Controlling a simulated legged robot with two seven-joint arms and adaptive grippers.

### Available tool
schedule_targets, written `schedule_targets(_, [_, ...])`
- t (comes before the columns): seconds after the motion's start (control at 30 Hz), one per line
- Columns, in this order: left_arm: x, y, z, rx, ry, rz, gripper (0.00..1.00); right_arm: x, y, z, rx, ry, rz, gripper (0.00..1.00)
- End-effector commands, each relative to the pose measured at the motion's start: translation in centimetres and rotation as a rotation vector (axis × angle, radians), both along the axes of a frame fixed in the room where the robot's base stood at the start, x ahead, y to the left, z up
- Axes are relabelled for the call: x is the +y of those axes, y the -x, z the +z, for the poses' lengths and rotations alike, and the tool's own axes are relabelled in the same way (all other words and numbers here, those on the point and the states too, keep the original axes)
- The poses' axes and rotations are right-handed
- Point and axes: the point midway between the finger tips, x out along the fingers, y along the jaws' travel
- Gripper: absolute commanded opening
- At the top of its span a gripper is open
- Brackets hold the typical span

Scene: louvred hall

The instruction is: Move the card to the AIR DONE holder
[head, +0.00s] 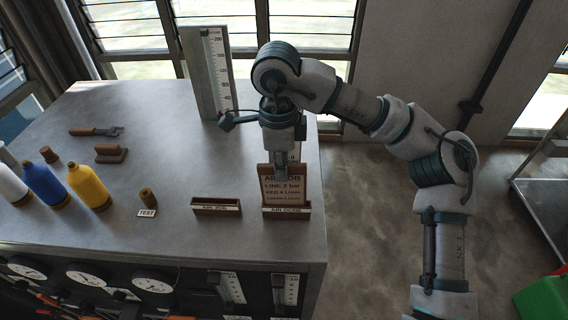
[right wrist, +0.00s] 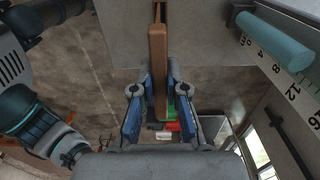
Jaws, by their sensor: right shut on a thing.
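In the right wrist view the card (right wrist: 158,75) runs edge-on between the two fingers (right wrist: 157,100). The empty AIR JOB holder (head: 216,206) is to the left. My left gripper is not in view.
A tall scale (head: 208,75) stands behind my right gripper. Blue (head: 45,184) and yellow (head: 88,187) bottles and a TEST tag (head: 147,212) are to the left. A wrench (head: 97,131) lies further back. The table's right edge is close to the AIR DONE holder.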

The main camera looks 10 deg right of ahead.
Motion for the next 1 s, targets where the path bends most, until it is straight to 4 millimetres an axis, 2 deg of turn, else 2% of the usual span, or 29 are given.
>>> schedule_targets(0.3, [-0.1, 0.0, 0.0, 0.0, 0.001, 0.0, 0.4, 0.2, 0.0, 0.0, -0.002, -0.006, 0.002, 0.0])
schedule_targets(0.33, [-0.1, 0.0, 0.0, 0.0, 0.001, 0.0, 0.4, 0.2, 0.0, 0.0, -0.002, -0.006, 0.002, 0.2])
schedule_targets(0.4, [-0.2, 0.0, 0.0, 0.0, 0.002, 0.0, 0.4, 0.2, 0.0, 0.0, -0.001, -0.005, 0.002, 0.37])
schedule_targets(0.43, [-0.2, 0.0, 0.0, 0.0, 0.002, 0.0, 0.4, 0.2, 0.0, 0.0, -0.001, -0.004, 0.001, 0.42])
schedule_targets(0.73, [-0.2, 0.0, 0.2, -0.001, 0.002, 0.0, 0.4, -0.2, 0.1, 0.2, -0.001, -0.003, 0.001, 0.42])
schedule_targets(0.93, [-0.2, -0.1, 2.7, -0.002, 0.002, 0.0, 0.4, -0.2, 0.1, 2.9, 0.0, -0.004, 0.0, 0.42])
schedule_targets(1.0, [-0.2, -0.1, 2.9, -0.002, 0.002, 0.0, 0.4, -0.2, 0.1, 3.7, -0.003, -0.003, 0.0, 0.42])
